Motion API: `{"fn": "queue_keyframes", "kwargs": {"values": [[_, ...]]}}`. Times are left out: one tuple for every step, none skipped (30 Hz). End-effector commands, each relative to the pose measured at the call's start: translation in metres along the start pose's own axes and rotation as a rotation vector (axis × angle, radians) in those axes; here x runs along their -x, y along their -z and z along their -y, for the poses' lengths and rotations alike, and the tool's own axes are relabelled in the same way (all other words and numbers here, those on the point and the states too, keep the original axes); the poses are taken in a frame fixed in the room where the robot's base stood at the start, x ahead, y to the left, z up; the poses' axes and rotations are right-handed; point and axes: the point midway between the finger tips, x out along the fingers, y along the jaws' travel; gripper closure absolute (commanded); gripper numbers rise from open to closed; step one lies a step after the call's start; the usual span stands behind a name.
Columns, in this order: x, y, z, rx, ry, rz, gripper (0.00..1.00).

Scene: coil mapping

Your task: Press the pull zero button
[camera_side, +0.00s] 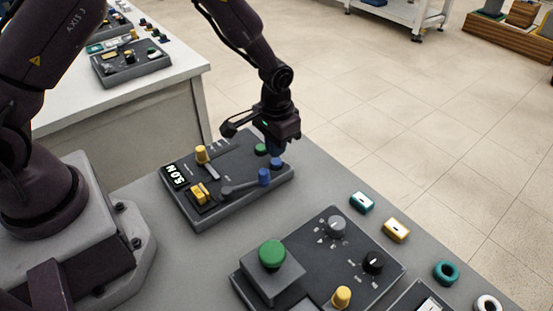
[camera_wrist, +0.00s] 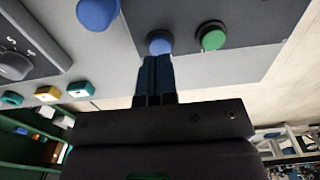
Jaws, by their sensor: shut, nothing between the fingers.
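The dark control box (camera_side: 207,214) holds a small display (camera_side: 174,176) reading about 5.0 N. At its far right corner sit a round blue button (camera_side: 277,163) and a round green button (camera_side: 261,149). I cannot read a pull zero label on either. My gripper (camera_side: 273,150) is shut and empty, pointing down over this corner. In the wrist view the fingertips (camera_wrist: 157,58) are right at the near edge of the blue button (camera_wrist: 160,42), with the green button (camera_wrist: 212,36) to the right. I cannot tell whether they touch the blue button.
A blue slider knob (camera_side: 264,177) stands close to the buttons. A second panel with a large green button (camera_side: 272,254) is in front. Small coloured blocks and rings lie along the table's right edge.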

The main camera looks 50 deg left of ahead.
Motion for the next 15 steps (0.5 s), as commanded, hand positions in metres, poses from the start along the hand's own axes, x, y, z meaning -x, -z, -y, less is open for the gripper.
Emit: {"fn": "queue_keyframes", "kwargs": {"values": [[0.0000, 0.0000, 0.0000, 0.000, 0.000, 0.000, 1.00], [0.0000, 0.0000, 0.0000, 0.000, 0.000, 0.000, 1.00], [0.0000, 0.0000, 0.0000, 0.000, 0.000, 0.000, 1.00], [-0.0001, 0.0000, 0.0000, 0.000, 0.000, 0.000, 1.00], [-0.0002, 0.0000, 0.0000, 0.000, 0.000, 0.000, 1.00], [-0.0007, 0.0000, 0.0000, 0.000, 0.000, 0.000, 1.00], [-0.0013, -0.0001, 0.0000, 0.000, 0.000, 0.001, 1.00], [-0.0020, -0.0001, 0.0000, 0.000, 0.000, 0.001, 1.00], [-0.0032, -0.0001, 0.0000, 0.000, 0.000, 0.001, 1.00], [-0.0042, -0.0001, 0.0000, 0.000, 0.000, 0.001, 1.00], [-0.0051, -0.0001, 0.0000, 0.000, 0.000, 0.001, 1.00], [-0.0063, 0.0000, 0.0000, 0.000, 0.000, 0.000, 1.00], [-0.0071, 0.0001, 0.0000, 0.000, 0.000, 0.000, 1.00], [-0.0079, 0.0002, 0.0000, 0.000, 0.000, 0.000, 1.00], [-0.0091, 0.0002, 0.0000, 0.000, 0.000, 0.000, 1.00]]}}
